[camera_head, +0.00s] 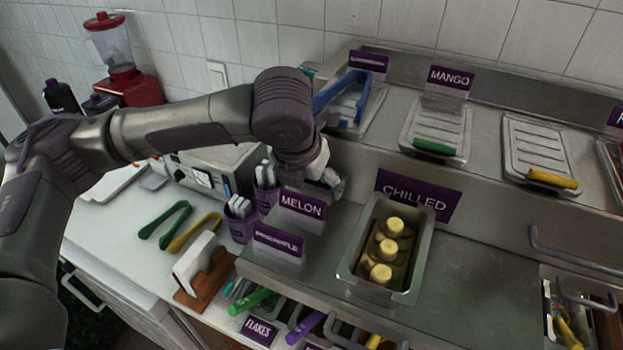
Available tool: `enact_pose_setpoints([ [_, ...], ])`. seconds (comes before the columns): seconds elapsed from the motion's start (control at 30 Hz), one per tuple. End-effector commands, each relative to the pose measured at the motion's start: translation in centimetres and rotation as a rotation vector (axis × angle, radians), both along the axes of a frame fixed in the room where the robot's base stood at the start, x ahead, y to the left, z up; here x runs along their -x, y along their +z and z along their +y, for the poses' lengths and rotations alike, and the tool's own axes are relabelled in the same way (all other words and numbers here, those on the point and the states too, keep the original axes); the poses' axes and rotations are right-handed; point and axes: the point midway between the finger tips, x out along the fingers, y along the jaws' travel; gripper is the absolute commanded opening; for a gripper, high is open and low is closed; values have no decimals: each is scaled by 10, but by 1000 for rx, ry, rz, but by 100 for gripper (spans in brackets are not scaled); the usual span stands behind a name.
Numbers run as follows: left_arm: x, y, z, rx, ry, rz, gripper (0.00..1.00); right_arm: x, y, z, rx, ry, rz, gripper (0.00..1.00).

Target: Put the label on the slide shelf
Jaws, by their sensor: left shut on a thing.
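My left gripper (322,183) reaches in from the left and is shut at the purple MELON label (302,204), over the left end of the steel slide shelf (465,285). The fingers partly hide the label's right edge, and I cannot tell whether its base touches the shelf. A second purple label (278,241), with blurred text, stands just in front of it at the shelf's left edge. My right gripper is not in view.
A steel pan (352,268) with several yellow-capped bottles sits on the shelf before the CHILLED sign (417,194). Lidded bins and a MANGO label (450,78) stand behind. Purple cups (241,225) and tongs (165,225) are at left. The shelf right of the pan is clear.

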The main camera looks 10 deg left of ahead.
Motion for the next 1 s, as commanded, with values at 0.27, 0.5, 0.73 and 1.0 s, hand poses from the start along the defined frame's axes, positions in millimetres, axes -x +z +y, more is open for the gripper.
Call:
enact_pose_setpoints([
  [0.27, 0, -9, 0, 0, 0, 2, 45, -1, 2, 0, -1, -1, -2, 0],
  [0.5, 0, -11, 0, 0, 0, 1, 100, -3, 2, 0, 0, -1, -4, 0],
  [0.73, 0, -10, 0, 0, 0, 1, 100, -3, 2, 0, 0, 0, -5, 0],
  [1.0, 0, 4, 0, 1, 0, -4, 100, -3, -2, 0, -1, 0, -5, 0],
])
